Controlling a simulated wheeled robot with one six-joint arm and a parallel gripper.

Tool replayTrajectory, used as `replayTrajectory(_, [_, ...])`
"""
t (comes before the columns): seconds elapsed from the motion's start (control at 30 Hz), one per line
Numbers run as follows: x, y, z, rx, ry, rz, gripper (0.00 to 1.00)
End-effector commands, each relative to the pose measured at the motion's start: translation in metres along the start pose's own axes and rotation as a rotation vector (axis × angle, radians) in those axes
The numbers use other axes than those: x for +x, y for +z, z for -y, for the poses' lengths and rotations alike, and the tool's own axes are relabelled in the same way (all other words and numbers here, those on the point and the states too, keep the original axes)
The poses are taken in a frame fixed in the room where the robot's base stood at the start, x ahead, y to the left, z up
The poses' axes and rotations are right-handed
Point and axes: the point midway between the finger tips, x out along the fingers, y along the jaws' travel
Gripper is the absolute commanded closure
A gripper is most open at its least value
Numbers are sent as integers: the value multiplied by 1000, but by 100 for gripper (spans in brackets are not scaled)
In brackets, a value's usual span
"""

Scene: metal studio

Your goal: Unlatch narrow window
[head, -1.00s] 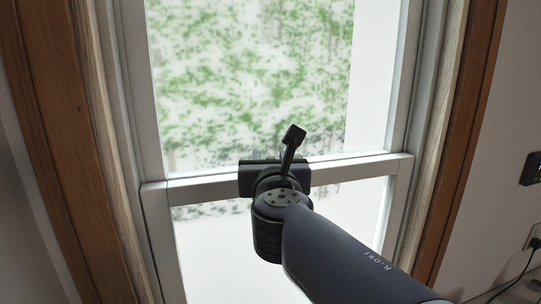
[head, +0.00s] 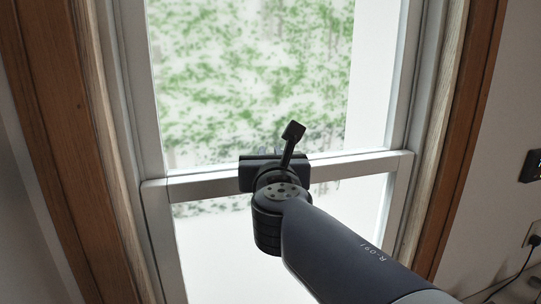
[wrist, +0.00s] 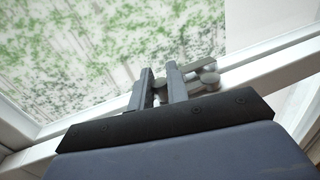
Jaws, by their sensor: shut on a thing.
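The narrow window has a white frame with an upper sash (head: 250,85) and a lower sash, meeting at a white rail (head: 355,164). In the wrist view the grey metal latch (wrist: 206,78) sits on this rail, with rounded parts to the right of my fingers. My gripper (wrist: 159,68) is shut on a small grey part of the latch between its two fingers. In the head view my gripper (head: 275,170) is at the middle of the rail, and my wrist hides the latch and the fingertips.
Brown wooden trim (head: 62,150) runs down both sides of the window. On the right wall are a dark panel (head: 532,166) and a socket with a black cable (head: 533,237). Blurred greenery shows through the upper glass.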

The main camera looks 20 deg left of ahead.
Motion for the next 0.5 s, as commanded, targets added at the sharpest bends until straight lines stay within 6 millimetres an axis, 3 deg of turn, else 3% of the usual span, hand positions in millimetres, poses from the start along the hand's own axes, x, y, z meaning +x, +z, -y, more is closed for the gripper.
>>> replayTrajectory(0.5, [-10,0,6,0,187,1,100])
